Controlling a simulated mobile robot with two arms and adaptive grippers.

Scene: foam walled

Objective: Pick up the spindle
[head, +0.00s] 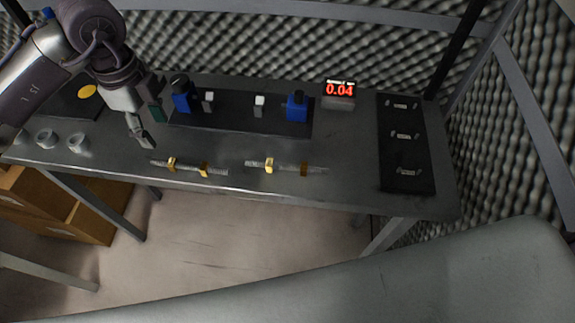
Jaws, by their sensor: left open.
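Two long grey spindles with gold pieces on them lie near the front edge of the grey table (352,185). The left spindle (188,168) has two gold pieces, and so does the right spindle (286,167). My left gripper (150,127) comes in from the upper left. It is open and empty, a little behind and above the left end of the left spindle, apart from it. My right gripper is not in view.
A black plate with blue blocks (297,107) and small white blocks (259,100) stands behind the spindles. A red display (340,89) reads 0.04. A dark mat (405,157) with small fixtures lies at right. Small pale cups (77,143) stand at left.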

